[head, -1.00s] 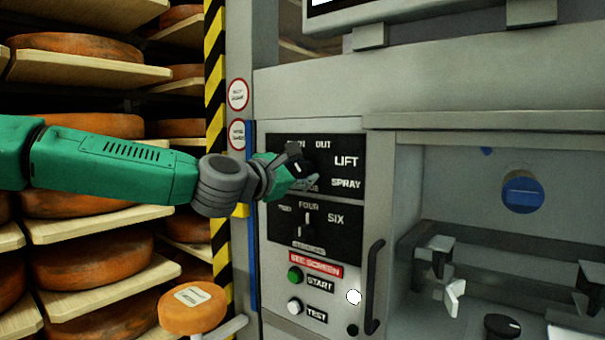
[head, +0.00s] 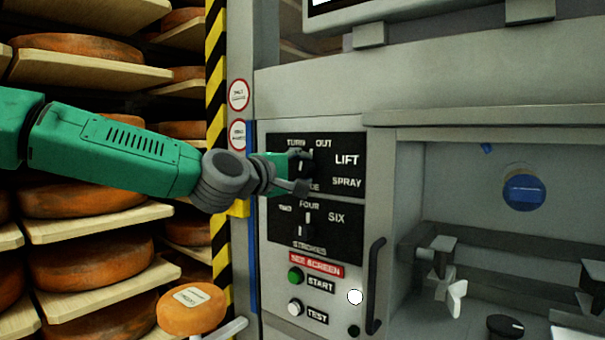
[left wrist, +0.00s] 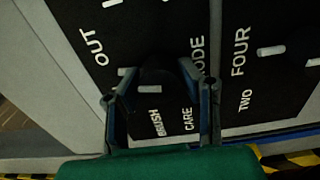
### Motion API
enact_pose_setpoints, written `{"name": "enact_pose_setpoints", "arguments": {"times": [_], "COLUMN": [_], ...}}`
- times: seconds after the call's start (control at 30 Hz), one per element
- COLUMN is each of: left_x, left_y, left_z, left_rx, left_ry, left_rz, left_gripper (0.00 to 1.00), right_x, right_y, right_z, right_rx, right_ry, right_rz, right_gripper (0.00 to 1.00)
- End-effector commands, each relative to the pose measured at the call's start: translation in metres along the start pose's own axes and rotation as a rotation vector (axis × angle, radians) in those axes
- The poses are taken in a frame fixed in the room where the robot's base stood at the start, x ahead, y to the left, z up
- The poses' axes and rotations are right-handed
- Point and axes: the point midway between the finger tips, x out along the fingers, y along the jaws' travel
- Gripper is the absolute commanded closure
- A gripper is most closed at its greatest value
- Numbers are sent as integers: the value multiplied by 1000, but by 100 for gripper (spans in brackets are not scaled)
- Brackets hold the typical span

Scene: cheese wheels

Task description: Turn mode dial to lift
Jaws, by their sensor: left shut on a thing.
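The mode dial (left wrist: 155,72) is black and sits on the upper black panel (head: 345,142), with TURN, OUT, LIFT and SPRAY printed around it. In the head view my gripper largely covers it, and I cannot tell which label it points to. My left gripper (head: 301,172) is at the dial, its fingers one above the other. In the left wrist view the fingers of my left gripper (left wrist: 158,88) are on both sides of the dial, shut on it. BRUSH and CARE show between the fingers. LIFT is right of the gripper in the head view. My right gripper is out of view.
The strokes dial (head: 307,222) is just below, on a second black panel. START (head: 295,275) and TEST (head: 295,306) buttons and a black handle (head: 375,285) are lower. Shelves of cheese wheels (head: 85,275) stand left, behind a striped post (head: 216,60). An open chamber is right.

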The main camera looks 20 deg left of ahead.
Motion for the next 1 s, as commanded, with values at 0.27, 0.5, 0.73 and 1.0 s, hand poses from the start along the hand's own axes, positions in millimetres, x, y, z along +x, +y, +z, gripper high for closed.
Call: {"name": "enact_pose_setpoints", "arguments": {"times": [0.27,0.5,0.73,1.0], "left_x": [0,0,0,0], "left_y": [-5,-7,-9,-11], "left_z": [2,2,2,2], "left_rx": [263,491,692,867], "left_ry": [-5,-8,-11,-14], "left_rz": [-9,-11,-15,-17], "left_gripper": [97,97,97,97], "right_x": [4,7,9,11], "right_y": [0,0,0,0], "right_z": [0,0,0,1], "right_rx": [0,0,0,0], "right_ry": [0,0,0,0], "right_rz": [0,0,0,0], "right_gripper": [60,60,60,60]}}
